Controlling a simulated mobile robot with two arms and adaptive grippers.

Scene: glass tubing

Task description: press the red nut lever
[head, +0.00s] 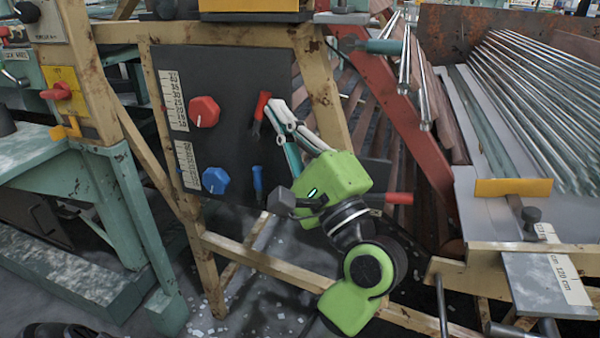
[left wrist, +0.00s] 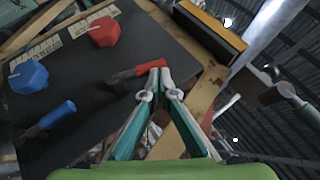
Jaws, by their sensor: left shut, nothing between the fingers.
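A black panel (head: 228,68) carries a red hexagonal nut (head: 204,112) and, to its right, a red lever (head: 261,106). In the left wrist view the red lever (left wrist: 143,70) reaches to the fingertips, and the red nut (left wrist: 104,32) is at upper left. My left gripper (head: 273,108) is shut and empty, its tips right beside the red lever's upper end. In the left wrist view the closed fingertips (left wrist: 160,72) overlap the lever's end; I cannot tell whether they touch it. My right gripper is not in view.
Below on the panel are a blue nut (head: 215,180) and a blue lever (head: 257,183). A tan frame (head: 318,85) borders the panel on the right. A red beam (head: 405,125) and a rack of glass tubes (head: 535,105) stand farther right.

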